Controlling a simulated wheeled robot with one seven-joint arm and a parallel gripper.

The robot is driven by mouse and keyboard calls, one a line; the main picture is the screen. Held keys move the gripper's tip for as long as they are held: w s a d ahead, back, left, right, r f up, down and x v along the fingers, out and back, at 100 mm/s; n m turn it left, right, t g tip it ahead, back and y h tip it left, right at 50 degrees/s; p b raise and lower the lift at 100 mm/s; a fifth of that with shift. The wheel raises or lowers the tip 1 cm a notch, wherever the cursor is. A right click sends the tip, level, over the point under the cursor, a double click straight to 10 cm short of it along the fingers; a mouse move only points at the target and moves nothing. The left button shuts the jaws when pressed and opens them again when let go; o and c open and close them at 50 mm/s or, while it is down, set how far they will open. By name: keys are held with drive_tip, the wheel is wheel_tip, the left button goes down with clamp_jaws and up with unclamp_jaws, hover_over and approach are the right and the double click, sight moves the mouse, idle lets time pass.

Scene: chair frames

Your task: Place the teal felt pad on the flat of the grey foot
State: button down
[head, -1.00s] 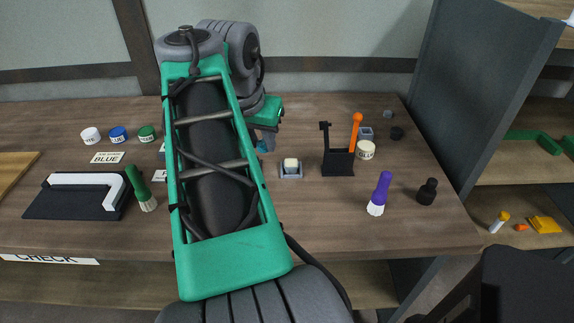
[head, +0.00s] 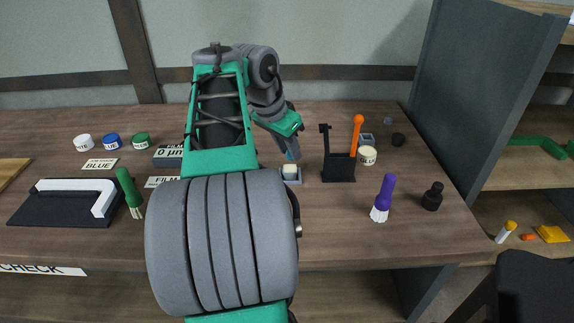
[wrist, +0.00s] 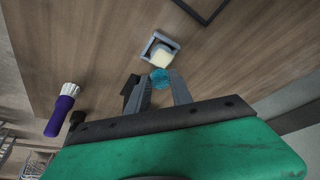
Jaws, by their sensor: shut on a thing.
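My gripper (wrist: 158,90) is shut on the round teal felt pad (wrist: 161,78), which sits between its fingertips in the wrist view. In the head view my gripper (head: 291,150) points down just behind a small grey holder (head: 291,182) with a pale cream top piece (head: 290,170). In the wrist view the holder (wrist: 147,48) and cream piece (wrist: 162,57) lie just beyond the pad. I cannot tell the gap between them. The grey foot is not clearly identifiable; a second small grey block (head: 367,138) stands farther right.
A black stand (head: 338,168) with an orange tool (head: 357,130) is close to the right of my gripper. A green brush (head: 130,190) and several jars are left.

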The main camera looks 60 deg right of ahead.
sight(291, 168)
drive_tip(key=f, duration=0.1)
drive_tip(key=f+b, duration=0.1)
drive_tip(key=f, duration=0.2)
drive_tip(key=shift+w+d+b, duration=0.3)
drive_tip(key=shift+w, duration=0.05)
drive_tip(key=shift+f, duration=0.2)
drive_tip(key=c, duration=1.1)
unclamp_jaws()
drive_tip(key=shift+c, duration=0.2)
drive_tip(key=p+v, duration=0.6)
drive_tip(key=v, duration=0.6)
drive_tip(key=shift+r, duration=0.25)
